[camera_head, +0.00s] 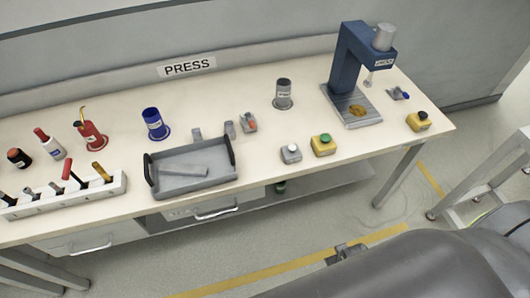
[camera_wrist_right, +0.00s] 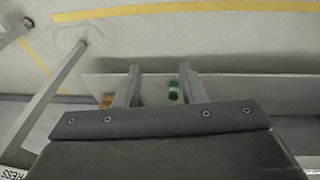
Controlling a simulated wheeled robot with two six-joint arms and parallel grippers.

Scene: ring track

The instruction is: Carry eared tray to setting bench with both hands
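The eared tray (camera_head: 192,186) is a grey, shallow tray with a dark upright handle at each end. It stands on the bench (camera_head: 250,185) marked PRESS, near its front edge, with a flat grey bar (camera_head: 180,171) in it. My right gripper (camera_head: 345,252) is in front of the bench, above the floor, to the right of the tray and apart from it. In the right wrist view its two fingers (camera_wrist_right: 160,86) are spread with nothing held between them. My left gripper is not in view. No bench is marked as the setting bench here.
A blue press (camera_head: 355,75) stands at the bench's right end. A tool rack (camera_head: 65,200) and several bottles are left of the tray. A yellow button box (camera_head: 323,145) and grey button box (camera_head: 291,153) are right of it. A metal frame (camera_head: 490,180) stands far right.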

